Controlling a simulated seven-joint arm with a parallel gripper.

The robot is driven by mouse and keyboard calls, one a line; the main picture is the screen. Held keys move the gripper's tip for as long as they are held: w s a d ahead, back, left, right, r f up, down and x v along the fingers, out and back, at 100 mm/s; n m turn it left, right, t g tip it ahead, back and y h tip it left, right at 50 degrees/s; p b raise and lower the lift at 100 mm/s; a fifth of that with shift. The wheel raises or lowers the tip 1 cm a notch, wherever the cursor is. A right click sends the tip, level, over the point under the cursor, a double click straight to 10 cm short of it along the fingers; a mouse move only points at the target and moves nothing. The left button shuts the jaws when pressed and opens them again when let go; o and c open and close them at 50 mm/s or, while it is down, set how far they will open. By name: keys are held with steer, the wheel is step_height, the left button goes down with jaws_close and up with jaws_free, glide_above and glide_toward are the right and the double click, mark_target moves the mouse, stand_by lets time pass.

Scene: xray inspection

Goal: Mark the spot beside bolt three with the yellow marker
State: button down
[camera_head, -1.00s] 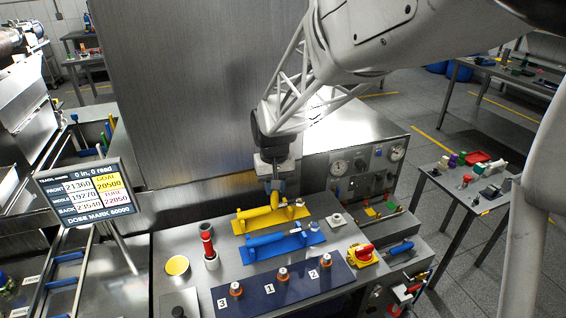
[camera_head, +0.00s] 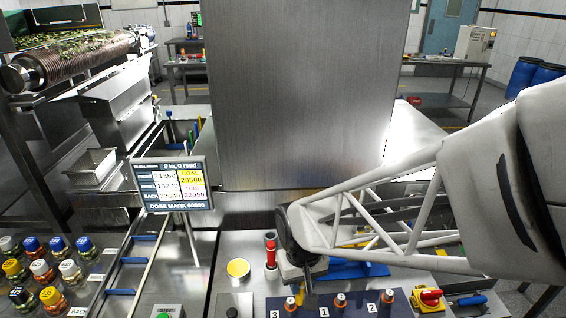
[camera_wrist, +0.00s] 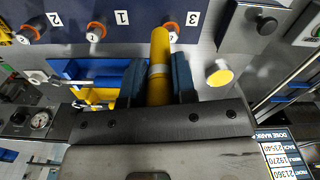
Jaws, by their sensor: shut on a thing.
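My gripper (camera_wrist: 158,85) is shut on the yellow marker (camera_wrist: 160,70), which stands between its two blue fingers in the wrist view. The marker reaches towards the dark blue plate (camera_wrist: 145,22). Its far end is close to bolt three (camera_wrist: 171,27), on the side towards bolt one (camera_wrist: 96,32); whether it touches the plate I cannot tell. In the head view my gripper (camera_head: 309,279) is above the plate's left end, just right of bolt three (camera_head: 290,304). Bolt one (camera_head: 340,299) and bolt two (camera_head: 387,295) stand further right. Number labels show beside the bolts.
A round yellow-topped pot (camera_head: 238,268) and a red cylinder (camera_head: 270,250) stand left of my gripper. A blue rest (camera_head: 360,270) lies behind the plate. A red and yellow switch (camera_head: 430,298) is at right. The readout screen (camera_head: 172,184) stands at left.

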steer(key=shift+s+a+f, duration=0.2)
steer(key=shift+s+a, duration=0.05)
steer(key=shift+s, duration=0.25)
steer(key=shift+s+a+f, duration=0.15)
steer(key=shift+s+a, duration=0.05)
steer(key=shift+s, duration=0.25)
steer(key=shift+f, duration=0.1)
steer(key=shift+f, duration=2.7)
steer(key=shift+f, duration=0.7)
stand_by(0.4)
stand_by(0.3)
steer(key=shift+a, duration=0.95)
steer(key=shift+d, duration=0.2)
steer(key=shift+d, duration=0.75)
